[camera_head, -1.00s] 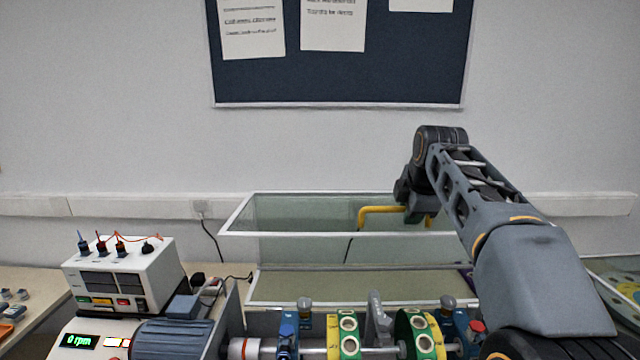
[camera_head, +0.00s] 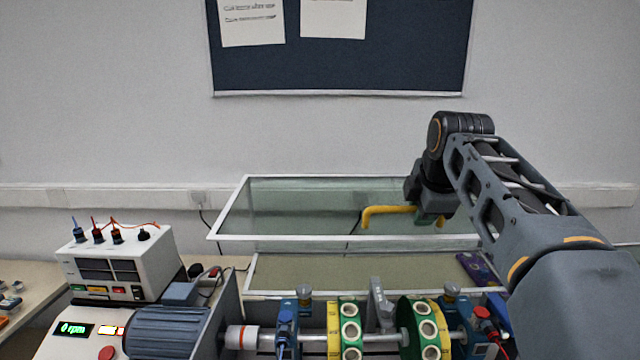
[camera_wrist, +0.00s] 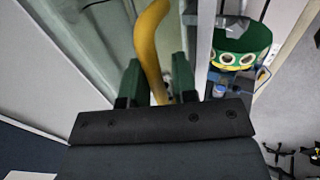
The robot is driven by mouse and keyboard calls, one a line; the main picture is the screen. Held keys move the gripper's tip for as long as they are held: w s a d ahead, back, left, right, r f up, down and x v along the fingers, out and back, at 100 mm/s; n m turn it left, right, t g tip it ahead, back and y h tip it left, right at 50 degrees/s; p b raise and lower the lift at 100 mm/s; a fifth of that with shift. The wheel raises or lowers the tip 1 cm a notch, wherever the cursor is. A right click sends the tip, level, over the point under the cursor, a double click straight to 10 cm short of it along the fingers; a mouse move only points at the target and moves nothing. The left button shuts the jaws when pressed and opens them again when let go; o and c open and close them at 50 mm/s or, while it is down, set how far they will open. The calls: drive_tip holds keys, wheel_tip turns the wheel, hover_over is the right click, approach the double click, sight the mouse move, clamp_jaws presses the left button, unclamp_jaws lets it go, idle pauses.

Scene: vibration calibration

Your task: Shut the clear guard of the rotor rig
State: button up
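The clear guard (camera_head: 300,238) of the rotor rig is a glassy panel in a white frame. It stands raised behind the rotor shaft, tilted, with its front edge above the rig. Its yellow handle (camera_head: 385,211) projects from the front. My gripper (camera_head: 430,218) is at the right end of this handle. The rotor rig (camera_head: 375,343) carries yellow and green discs (camera_head: 425,330) on a shaft, uncovered by the guard.
A white control box (camera_head: 115,265) with plugged cables stands at the left. Below it is a motor (camera_head: 165,332) beside a display reading 0 rpm (camera_head: 75,329). A purple item (camera_head: 478,268) lies behind the rig at right. A pinboard (camera_head: 340,60) hangs on the wall.

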sight(424, 239)
drive_tip(key=shift+s+f+b, duration=0.3)
drive_tip(key=shift+s+b, duration=0.25)
drive_tip(key=shift+s, duration=0.2)
drive_tip(key=shift+s+f+b, duration=0.3)
drive_tip(key=shift+s+b, duration=0.3)
drive_tip(key=shift+s, duration=0.15)
drive_tip(key=shift+s+f+b, duration=0.3)
drive_tip(key=shift+s+b, duration=0.25)
drive_tip(key=shift+s, duration=0.2)
drive_tip(key=shift+s+f+b, duration=0.4)
drive_tip(key=shift+s+b, duration=0.2)
drive_tip(key=shift+s, duration=0.05)
drive_tip(key=shift+s+f+b, duration=0.4)
drive_tip(key=shift+s+b, duration=0.15)
drive_tip(key=shift+s, duration=0.15)
drive_tip(key=shift+s+f+b, duration=0.4)
drive_tip(key=shift+s+b, duration=0.2)
drive_tip(key=shift+s, duration=0.05)
